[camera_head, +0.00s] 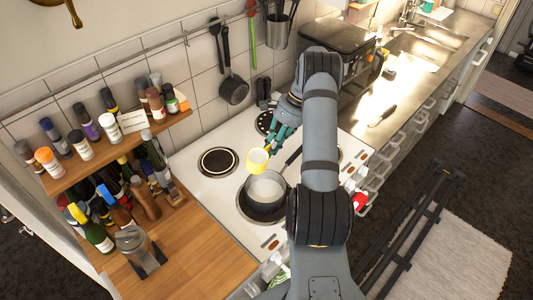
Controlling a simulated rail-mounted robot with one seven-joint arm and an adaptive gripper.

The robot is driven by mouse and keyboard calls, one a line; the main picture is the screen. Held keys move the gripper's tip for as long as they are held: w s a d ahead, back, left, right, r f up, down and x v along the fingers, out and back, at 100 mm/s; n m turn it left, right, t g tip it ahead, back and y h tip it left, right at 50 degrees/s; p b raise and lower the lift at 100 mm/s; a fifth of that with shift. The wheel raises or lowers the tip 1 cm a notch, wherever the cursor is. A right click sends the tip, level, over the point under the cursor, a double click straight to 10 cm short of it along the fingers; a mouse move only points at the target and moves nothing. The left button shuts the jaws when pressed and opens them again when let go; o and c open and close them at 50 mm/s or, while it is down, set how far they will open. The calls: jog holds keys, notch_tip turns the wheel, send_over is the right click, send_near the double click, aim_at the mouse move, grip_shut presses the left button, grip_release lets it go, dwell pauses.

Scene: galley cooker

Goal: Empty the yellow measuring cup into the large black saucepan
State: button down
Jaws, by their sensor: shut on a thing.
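The yellow measuring cup (257,167) is in the head view, just beyond the saucepan's far rim as seen in the picture. Its mouth faces up toward the camera and shows a pale inside; I cannot tell how full or how tilted it is. My gripper (270,146), with teal fingers, is shut on the cup from its upper right. The large black saucepan (262,208) stands on the near-left burner. Its inside looks pale grey, and I cannot tell what it holds. Its dark handle points up and right, partly behind my arm.
The white cooker top (205,185) has an empty burner (218,162) to the left. A wooden counter (190,250) with bottles and a spice shelf (115,150) lies left. A small pan (234,91) hangs on the wall. A black oven (340,50) stands behind.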

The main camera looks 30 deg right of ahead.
jog(key=shift+w+f+b, duration=0.1)
jog(key=shift+f+b, duration=0.05)
jog(key=shift+b, duration=0.3)
jog(key=shift+t+b, duration=0.6)
jog(key=shift+b, duration=0.15)
jog(key=shift+y+b, duration=0.4)
jog(key=shift+b, duration=0.3)
jog(key=shift+r+t+b, duration=0.3)
jog(key=shift+t+b, duration=0.05)
jog(key=shift+t, duration=0.15)
jog(key=shift+f+n+b, duration=0.15)
jog(key=shift+n+b, duration=0.15)
jog(key=shift+b, duration=0.6)
jog(key=shift+t+y+b, duration=0.3)
jog(key=shift+t+b, duration=0.4)
jog(key=shift+b, duration=0.55)
jog(key=shift+r+t+b, duration=0.25)
jog(key=shift+t+b, duration=0.05)
jog(key=shift+b, duration=0.55)
jog(key=shift+f+n+t+y+b, duration=0.2)
jog(key=shift+n+t+y+b, duration=0.15)
jog(key=shift+b, duration=1.05)
jog(key=t+b, duration=0.1)
jog(key=b, duration=0.2)
jog(key=shift+y, duration=0.35)
